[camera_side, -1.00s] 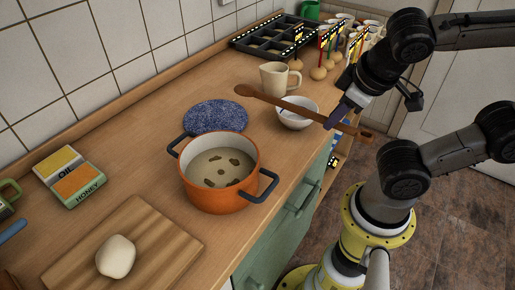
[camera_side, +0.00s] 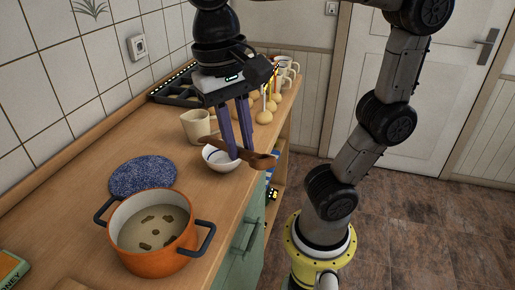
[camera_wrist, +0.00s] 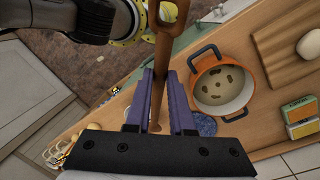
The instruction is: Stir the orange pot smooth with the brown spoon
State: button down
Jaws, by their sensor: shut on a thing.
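The orange pot (camera_side: 155,263) stands on the wooden counter at lower left in the side view. It holds pale liquid with several brown patches on it. In the wrist view the pot (camera_wrist: 254,72) is at right. My gripper (camera_side: 239,150) points down with its purple fingers shut on the brown spoon (camera_side: 262,161), beside and partly in front of a white bowl. The spoon is held away from the pot, to its upper right. In the wrist view the spoon (camera_wrist: 169,40) runs between the fingers; its far end is cut off by the frame.
The white bowl (camera_side: 213,161) and a cream jug (camera_side: 192,126) are beside the gripper. A blue speckled mat (camera_side: 143,176) lies behind the pot. A dark tray (camera_side: 176,93) and mugs are farther back. A cutting board (camera_wrist: 278,42) with dough shows in the wrist view.

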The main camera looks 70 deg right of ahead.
jog(key=w+a+r+m+g+y, duration=0.1)
jog(key=w+a+r+m+y, duration=0.1)
jog(key=w+a+r, duration=0.4)
jog(key=w+a+r+m+y, duration=0.1)
jog(key=w+a+r+y, duration=0.2)
jog(key=a, duration=0.5)
notch_tip(320, 180, down, 14)
jog(key=w+a+g+y, duration=0.1)
jog(key=w, duration=0.1)
jog(key=shift+a, duration=0.3)
dwell(0.8)
jog(key=shift+d, duration=0.1)
